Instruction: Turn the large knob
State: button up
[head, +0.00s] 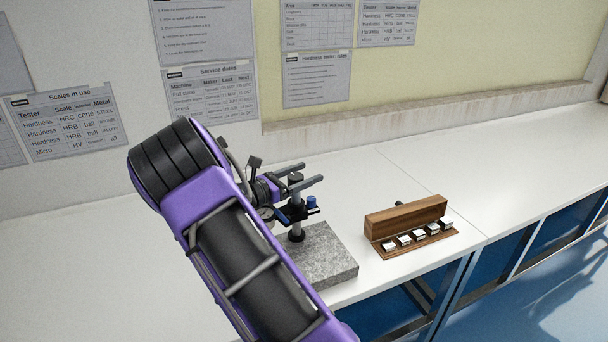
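A comparator stand has a grey granite base (325,262), a dark upright column (296,230) and a round dial gauge (265,214) at its left. A blue knob (312,202) sits on the right of the stand's clamp, with dark clamp parts beside it. I cannot tell for certain which knob is the large one. My gripper (313,172) is open, its two grey fingers pointing right, near the column's top. The column top shows between the fingers in the picture; depth is unclear. No contact with a knob is visible. My purple arm hides the stand's left side.
A wooden box (405,217) with several small metal blocks in front stands right of the granite base. The white bench (520,160) is clear farther right. A wall (90,185) with posted sheets rises behind. The bench's front edge runs close to the base and box.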

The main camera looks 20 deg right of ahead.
grip_shut()
dwell(1.3)
jog(key=shift+o, duration=0.7)
grip_release()
jog(key=v, duration=1.7)
jog(key=shift+a, duration=0.25)
